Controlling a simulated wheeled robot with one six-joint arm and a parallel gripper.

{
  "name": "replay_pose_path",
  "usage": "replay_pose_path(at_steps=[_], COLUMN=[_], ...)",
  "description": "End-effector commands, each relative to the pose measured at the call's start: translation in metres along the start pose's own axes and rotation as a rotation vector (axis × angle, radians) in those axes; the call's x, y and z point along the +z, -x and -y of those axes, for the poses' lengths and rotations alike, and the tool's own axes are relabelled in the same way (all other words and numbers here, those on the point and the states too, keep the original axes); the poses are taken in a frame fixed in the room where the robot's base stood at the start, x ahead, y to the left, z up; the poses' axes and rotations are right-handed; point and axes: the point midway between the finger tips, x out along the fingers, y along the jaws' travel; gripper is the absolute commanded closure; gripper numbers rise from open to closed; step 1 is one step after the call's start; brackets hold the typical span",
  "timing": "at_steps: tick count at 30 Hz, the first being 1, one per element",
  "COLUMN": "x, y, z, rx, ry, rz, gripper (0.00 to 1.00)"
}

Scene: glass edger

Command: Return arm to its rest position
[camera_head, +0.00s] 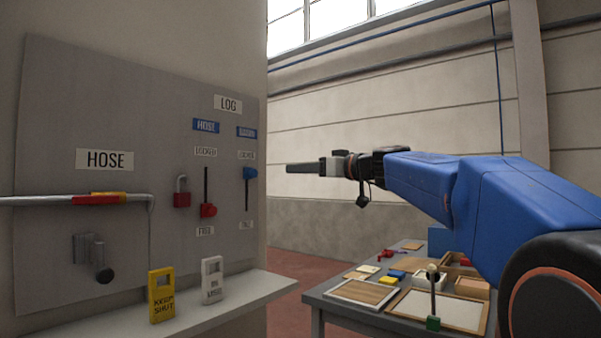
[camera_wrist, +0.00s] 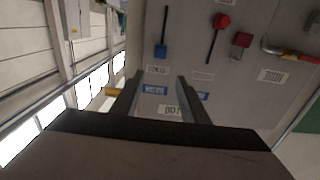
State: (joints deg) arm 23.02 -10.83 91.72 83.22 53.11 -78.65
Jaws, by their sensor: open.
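My blue arm reaches in from the right in the head view, and my gripper (camera_head: 292,168) points left toward the grey panel (camera_head: 60,130). The gripper is empty. In the wrist view, its two dark fingers (camera_wrist: 157,82) stand apart with the panel beyond them, seen upside down. In the head view the fingertips show just right of the panel's edge, with a visible gap between. The distance to the panel is hard to judge.
The panel carries a red-handled slider (camera_head: 208,210), a blue-handled slider (camera_head: 249,174), a red padlock (camera_head: 182,192) and a pipe (camera_head: 40,201). Yellow (camera_head: 161,295) and white (camera_head: 212,280) tags stand on the ledge (camera_head: 190,316). A cluttered table (camera_head: 318,297) is below my arm.

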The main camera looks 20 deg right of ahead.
Motion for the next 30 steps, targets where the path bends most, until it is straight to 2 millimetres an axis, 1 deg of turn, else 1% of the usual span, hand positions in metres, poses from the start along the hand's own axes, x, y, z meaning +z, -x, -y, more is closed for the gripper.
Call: replay_pose_path(at_steps=[5, 7, 8, 11, 14, 15, 17, 18, 20, 21, 23, 24, 26, 27, 29, 30], x=[0.0, 0.004, 0.007, 0.032, 0.074, 0.095, 0.126, 0.146, 0.177, 0.198, 0.228, 0.248, 0.278, 0.297, 0.327, 0.347], y=[0.0, 0.0, 0.001, 0.004, 0.013, 0.019, 0.029, 0.037, 0.05, 0.059, 0.074, 0.086, 0.103, 0.116, 0.136, 0.15], z=[0.0, 0.003, 0.006, 0.025, 0.054, 0.067, 0.086, 0.098, 0.115, 0.125, 0.14, 0.15, 0.163, 0.171, 0.182, 0.189], rx=[0.0, -0.002, -0.004, -0.012, -0.019, -0.02, -0.017, -0.013, -0.002, 0.006, 0.023, 0.036, 0.059, 0.077, 0.106, 0.129], ry=[0.0, -0.004, -0.009, -0.041, -0.095, -0.119, -0.154, -0.174, -0.206, -0.223, -0.25, -0.264, -0.284, -0.295, -0.309, -0.317], rz=[0.001, 0.01, 0.018, 0.078, 0.181, 0.23, 0.304, 0.353, 0.424, 0.472, 0.541, 0.587, 0.653, 0.696, 0.761, 0.802], gripper=[0.59, 0.59, 0.59, 0.59, 0.59, 0.59, 0.59, 0.59, 0.59, 0.59, 0.59, 0.59, 0.59, 0.59, 0.59, 0.59])
